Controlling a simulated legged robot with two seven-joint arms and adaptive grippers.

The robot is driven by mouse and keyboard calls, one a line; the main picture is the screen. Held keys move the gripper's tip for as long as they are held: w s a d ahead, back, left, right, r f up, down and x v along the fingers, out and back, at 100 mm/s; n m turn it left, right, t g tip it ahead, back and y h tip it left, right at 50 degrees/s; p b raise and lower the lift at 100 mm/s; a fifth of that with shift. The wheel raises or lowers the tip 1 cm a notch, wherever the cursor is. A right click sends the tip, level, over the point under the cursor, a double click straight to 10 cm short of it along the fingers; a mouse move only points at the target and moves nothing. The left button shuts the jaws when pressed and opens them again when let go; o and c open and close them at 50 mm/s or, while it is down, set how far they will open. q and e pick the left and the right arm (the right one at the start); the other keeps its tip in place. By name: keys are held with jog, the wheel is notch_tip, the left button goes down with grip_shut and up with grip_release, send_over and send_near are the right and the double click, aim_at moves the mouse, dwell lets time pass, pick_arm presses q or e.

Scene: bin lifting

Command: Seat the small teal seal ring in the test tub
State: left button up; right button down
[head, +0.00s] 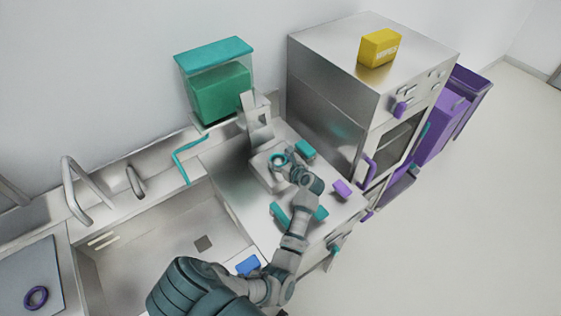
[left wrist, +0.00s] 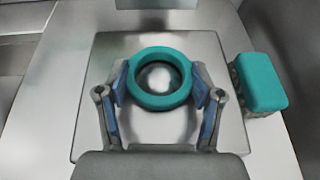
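The small teal ring (head: 278,160) is at a pale square block with a metal top (head: 265,178) on the counter. In the left wrist view the ring (left wrist: 136,93) lies flat-on between the blue-padded fingers of my left gripper (left wrist: 160,82). The pads meet its two sides, so the left gripper (head: 284,163) is shut on it. A shiny round shape shows through the ring's hole. Whether the ring rests on the block or hangs just above it cannot be told. No tub is clearly identifiable; a wide sink basin (head: 160,245) lies to the left. My right gripper is out of view.
A teal block (head: 305,149) lies close right of the square block, also in the left wrist view (left wrist: 262,82). A purple block (head: 342,189) and a blue block (head: 248,265) lie nearby. A purple ring (head: 36,298) lies far left. A tall steel oven (head: 360,90) stands behind.

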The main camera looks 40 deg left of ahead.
pick_arm(q)
jog(key=o, duration=0.4)
jog(key=shift+c, duration=0.2)
jog(key=v, duration=0.7)
jog(key=shift+d, duration=0.35)
